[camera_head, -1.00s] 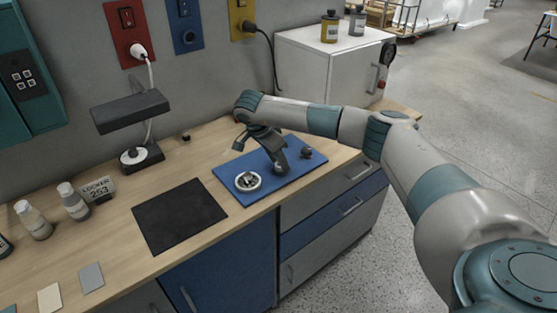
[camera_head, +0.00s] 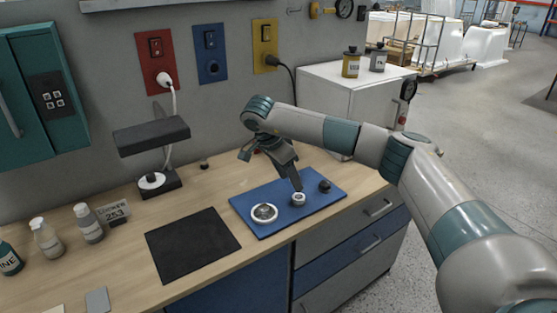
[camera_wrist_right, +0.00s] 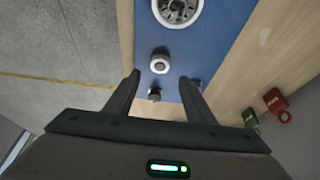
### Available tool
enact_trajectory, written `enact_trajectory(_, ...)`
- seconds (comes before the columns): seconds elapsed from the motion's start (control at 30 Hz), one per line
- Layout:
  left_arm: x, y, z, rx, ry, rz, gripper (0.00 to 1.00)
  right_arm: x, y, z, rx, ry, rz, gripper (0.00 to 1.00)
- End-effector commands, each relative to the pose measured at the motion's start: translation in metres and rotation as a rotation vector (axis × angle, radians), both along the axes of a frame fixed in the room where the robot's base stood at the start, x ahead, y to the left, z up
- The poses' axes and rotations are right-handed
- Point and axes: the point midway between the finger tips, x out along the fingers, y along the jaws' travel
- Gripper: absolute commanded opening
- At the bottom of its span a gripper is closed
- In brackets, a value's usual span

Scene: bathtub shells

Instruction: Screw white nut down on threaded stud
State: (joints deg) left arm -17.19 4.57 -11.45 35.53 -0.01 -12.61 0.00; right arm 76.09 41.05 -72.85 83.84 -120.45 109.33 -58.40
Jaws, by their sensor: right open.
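The white nut (camera_head: 298,199) sits on the blue mat (camera_head: 241,208); it also shows in the right wrist view (camera_wrist_right: 160,63), with a dark round centre. I cannot tell whether the threaded stud is inside it. My right gripper (camera_head: 298,184) points down just above and behind the nut. In the right wrist view my right gripper (camera_wrist_right: 161,78) is open and empty, its two fingers apart, with the nut ahead of the gap between the tips. A small dark piece (camera_wrist_right: 154,94) shows between the fingers. My left gripper is not in view.
A round white-rimmed part (camera_head: 264,213) lies left of the nut on the mat, and a dark knob (camera_head: 325,186) stands to its right. A black mat (camera_head: 192,245) lies further left. A lamp (camera_head: 152,143) and bottles (camera_head: 88,223) stand along the bench. A white cabinet (camera_head: 335,105) stands behind.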

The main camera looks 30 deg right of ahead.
Motion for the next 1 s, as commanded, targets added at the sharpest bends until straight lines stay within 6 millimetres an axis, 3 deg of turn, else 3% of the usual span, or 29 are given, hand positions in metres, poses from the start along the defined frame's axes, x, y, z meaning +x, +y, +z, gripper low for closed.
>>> enact_trajectory(0.07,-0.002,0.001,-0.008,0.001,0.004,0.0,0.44,0.0,0.007,0.014,0.001,-0.004,0.003,0.5)
enact_trajectory(0.2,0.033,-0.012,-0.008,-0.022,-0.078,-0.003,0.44,-0.001,0.017,0.038,0.0,-0.004,0.002,0.5)
enact_trajectory(0.4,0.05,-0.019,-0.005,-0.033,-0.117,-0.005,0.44,-0.002,0.029,0.07,-0.002,-0.003,0.001,0.5)
enact_trajectory(0.63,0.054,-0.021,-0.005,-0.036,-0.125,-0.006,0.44,-0.003,0.036,0.086,0.0,-0.001,0.001,0.5)
enact_trajectory(1.0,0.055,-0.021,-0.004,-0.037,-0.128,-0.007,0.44,-0.003,0.037,0.089,0.0,0.0,0.0,0.5)
